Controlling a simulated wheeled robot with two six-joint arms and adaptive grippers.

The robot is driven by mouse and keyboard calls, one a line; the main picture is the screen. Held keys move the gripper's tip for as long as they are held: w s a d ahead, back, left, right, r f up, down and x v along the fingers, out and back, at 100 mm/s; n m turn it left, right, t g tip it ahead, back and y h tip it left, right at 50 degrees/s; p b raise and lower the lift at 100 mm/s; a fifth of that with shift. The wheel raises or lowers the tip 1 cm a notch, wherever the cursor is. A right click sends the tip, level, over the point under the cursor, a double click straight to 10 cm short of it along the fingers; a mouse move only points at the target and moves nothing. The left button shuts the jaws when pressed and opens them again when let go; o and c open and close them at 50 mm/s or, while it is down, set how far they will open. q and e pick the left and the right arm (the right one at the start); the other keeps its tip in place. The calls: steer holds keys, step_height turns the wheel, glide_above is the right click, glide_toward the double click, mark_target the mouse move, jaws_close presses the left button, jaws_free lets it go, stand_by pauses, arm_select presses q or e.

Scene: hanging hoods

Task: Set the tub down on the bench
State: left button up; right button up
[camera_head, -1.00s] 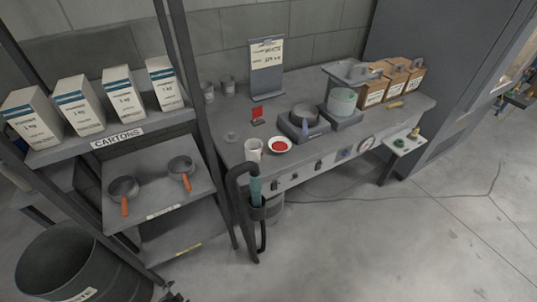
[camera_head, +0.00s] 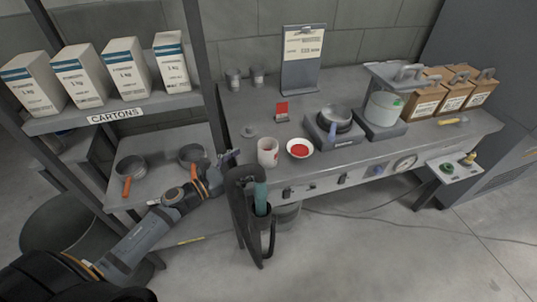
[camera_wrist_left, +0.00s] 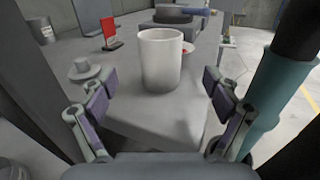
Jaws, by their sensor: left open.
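A white cylindrical tub (camera_head: 267,152) stands upright on the bench (camera_head: 240,112) near its front left corner. In the left wrist view the tub (camera_wrist_left: 160,60) is straight ahead, beyond the fingertips and between their lines. My left gripper (camera_head: 231,158) is at the bench's left end, to the left of the tub. In the wrist view the left gripper (camera_wrist_left: 160,103) is open with nothing between its fingers, apart from the tub. My right gripper is not in view.
A white dish with red contents (camera_head: 299,148) sits right of the tub. A red sign (camera_head: 282,111) and a small grey lidded thing (camera_head: 249,131) are behind it. A dark holder with a teal handle (camera_head: 261,199) hangs at the bench front. The carton shelf (camera_head: 150,113) stands left.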

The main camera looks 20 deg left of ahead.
mark_target(259, 152)
arm_select(q)
steer(key=p+x, duration=0.1)
steer(key=x, duration=0.2)
steer(key=shift+w+d, duration=0.15)
steer(key=shift+w, duration=0.15)
steer(key=shift+d, duration=0.1)
steer(key=shift+w+d+r+p, duration=0.25)
steer(key=shift+w+d+p, duration=0.05)
steer(key=shift+w+p, duration=0.2)
steer(key=shift+w+d+r+p, duration=0.2)
steer(key=shift+w+d+p, duration=0.1)
steer(key=shift+w+p, duration=0.2)
steer(key=x, duration=0.2)
steer(key=shift+w+d+f, duration=0.2)
steer(key=shift+w+f, duration=0.05)
steer(key=shift+w+d, duration=0.1)
steer(key=shift+w, duration=0.05)
steer(key=shift+c, duration=0.8)
steer(key=c, duration=1.3)
